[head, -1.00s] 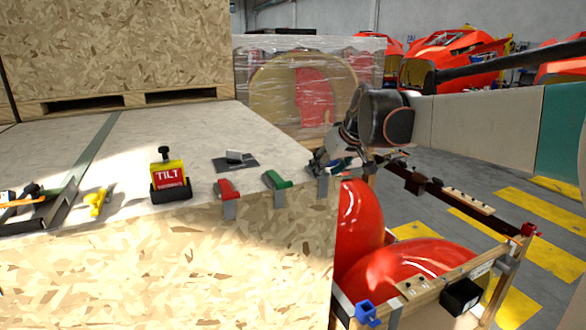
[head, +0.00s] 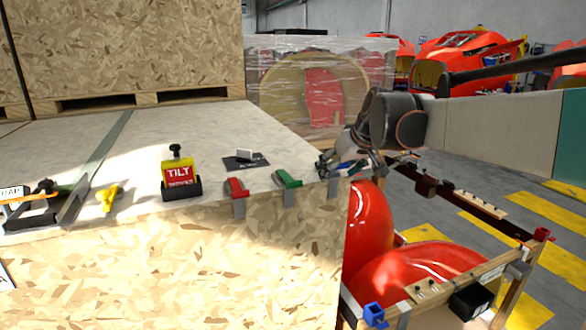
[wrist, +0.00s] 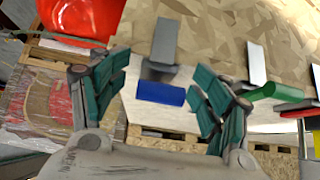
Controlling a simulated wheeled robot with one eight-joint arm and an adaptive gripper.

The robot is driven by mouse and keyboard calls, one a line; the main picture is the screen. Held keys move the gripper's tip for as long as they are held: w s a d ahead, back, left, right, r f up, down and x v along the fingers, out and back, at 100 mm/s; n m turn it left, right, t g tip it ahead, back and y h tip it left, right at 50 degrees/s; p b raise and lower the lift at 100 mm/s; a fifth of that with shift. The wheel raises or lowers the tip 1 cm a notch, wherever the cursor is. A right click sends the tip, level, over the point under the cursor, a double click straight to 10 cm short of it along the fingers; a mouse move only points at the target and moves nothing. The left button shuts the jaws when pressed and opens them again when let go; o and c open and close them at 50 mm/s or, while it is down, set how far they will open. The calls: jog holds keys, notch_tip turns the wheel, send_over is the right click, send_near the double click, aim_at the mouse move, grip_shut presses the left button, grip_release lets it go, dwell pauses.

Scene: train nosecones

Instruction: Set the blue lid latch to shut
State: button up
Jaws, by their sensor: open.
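The blue lid latch (wrist: 160,93) shows in the wrist view as a blue handle on a grey metal strap (wrist: 165,42). My gripper (wrist: 164,88) is open, with its teal-padded fingers on either side of the blue handle. I cannot tell whether either finger touches it. In the head view my gripper (head: 338,168) is at the right corner of the chipboard crate top, and largely hides the blue latch. The grey strap below it (head: 333,188) shows on the crate's edge.
A green latch (head: 288,179) and a red latch (head: 236,187) sit along the same edge. A yellow-red TILT indicator (head: 178,176) stands farther left. Red nosecones (head: 420,262) in an open wooden frame lie below right, with a blue corner piece (head: 374,314).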

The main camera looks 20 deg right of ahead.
jog(key=shift+r, duration=0.1)
notch_tip(320, 180, up, 10)
jog(key=shift+s+f, duration=0.1)
dwell(0.4)
jog(key=shift+a, duration=0.1)
